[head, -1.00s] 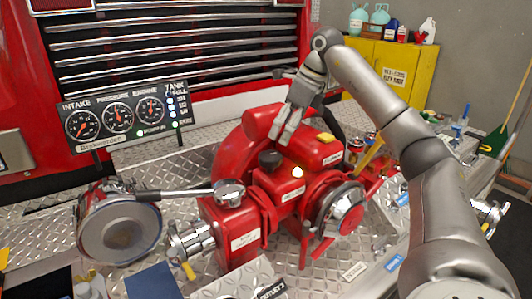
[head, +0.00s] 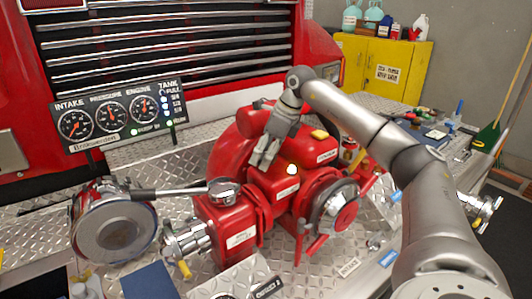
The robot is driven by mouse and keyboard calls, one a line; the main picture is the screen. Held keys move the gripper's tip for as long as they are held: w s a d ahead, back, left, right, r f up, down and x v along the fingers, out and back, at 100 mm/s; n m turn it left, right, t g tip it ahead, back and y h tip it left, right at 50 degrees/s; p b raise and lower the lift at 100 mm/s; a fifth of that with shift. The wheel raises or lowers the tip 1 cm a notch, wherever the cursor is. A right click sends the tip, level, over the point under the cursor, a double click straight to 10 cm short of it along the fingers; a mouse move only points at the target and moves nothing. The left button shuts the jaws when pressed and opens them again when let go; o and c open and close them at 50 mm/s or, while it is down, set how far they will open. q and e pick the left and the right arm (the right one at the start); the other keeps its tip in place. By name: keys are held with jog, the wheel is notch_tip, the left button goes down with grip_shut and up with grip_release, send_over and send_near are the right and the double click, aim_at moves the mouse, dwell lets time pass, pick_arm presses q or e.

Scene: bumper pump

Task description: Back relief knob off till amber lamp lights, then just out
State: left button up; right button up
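The red pump (head: 232,240) sits on the bumper's diamond plate. A small amber lamp (head: 292,169) on its top housing glows bright yellow-white. My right gripper (head: 262,164) points down at the pump's top, just left of the lamp. Its fingers are over the place of the black relief knob, which is hidden behind them. I cannot tell whether the fingers touch or grip the knob. My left gripper is not in view.
A gauge panel (head: 98,150) with three dials and tank lights stands at the left. A chrome capped inlet (head: 115,235) and a long lever (head: 170,192) are left of the pump. A yellow cabinet (head: 362,70) stands at the back right.

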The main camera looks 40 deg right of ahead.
jog(key=c, duration=0.8)
jog(key=shift+o, duration=0.2)
jog(key=shift+m+h+p, duration=0.4)
jog(key=shift+m+p, duration=0.2)
jog(key=shift+m, duration=0.3)
jog(key=o, duration=1)
jog(key=shift+r, duration=0.15)
jog(key=v, duration=1.1)
jog(key=shift+s+r, duration=0.25)
jog(key=shift+r, duration=0.05)
